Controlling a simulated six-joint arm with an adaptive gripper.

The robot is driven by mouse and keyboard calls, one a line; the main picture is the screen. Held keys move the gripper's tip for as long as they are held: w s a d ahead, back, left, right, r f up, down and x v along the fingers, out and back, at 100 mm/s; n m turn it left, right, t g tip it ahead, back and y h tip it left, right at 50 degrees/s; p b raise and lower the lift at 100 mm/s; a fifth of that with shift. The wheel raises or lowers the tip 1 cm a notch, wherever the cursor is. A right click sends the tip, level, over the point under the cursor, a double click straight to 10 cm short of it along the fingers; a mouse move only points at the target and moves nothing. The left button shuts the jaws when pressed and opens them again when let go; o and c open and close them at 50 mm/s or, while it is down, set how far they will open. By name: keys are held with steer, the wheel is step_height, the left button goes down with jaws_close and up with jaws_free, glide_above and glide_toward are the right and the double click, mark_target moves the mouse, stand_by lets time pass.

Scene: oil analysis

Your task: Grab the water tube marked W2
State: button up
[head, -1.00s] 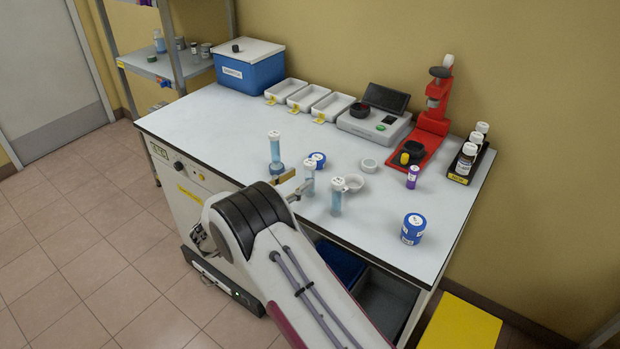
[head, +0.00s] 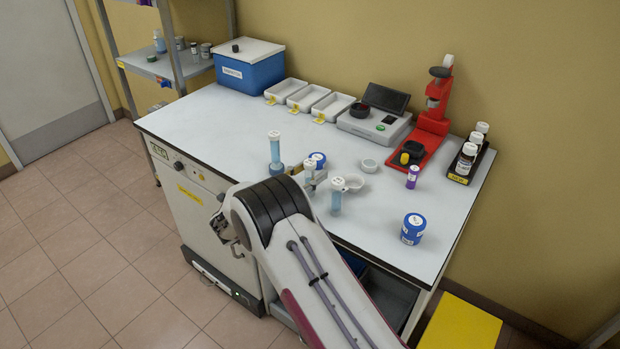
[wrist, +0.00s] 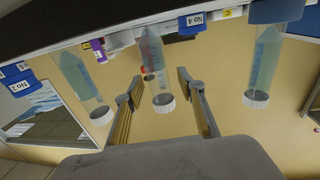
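Three clear tubes with pale blue liquid and white caps stand upright in the head view: the back-left tube (head: 275,152), the middle tube (head: 308,176) and the front-right tube (head: 336,202). Their cap markings are too small to read, so I cannot tell which is W2. The wrist view, upside down, shows the middle tube (wrist: 154,65) between the fingers of my gripper (wrist: 160,88), with the other tubes outside at left (wrist: 78,78) and right (wrist: 263,68). My gripper is open, with gaps beside the middle tube. My arm partly hides the gripper in the head view.
A blue-labelled jar (head: 318,160) and a white dish (head: 354,184) sit close behind the tubes. A small purple vial (head: 412,177) and a blue jar (head: 412,229) stand to the right. The worktop's left part (head: 215,130) is clear.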

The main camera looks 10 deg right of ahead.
steer(key=c, duration=1)
steer(key=shift+c, duration=0.2)
steer(key=shift+r, duration=5)
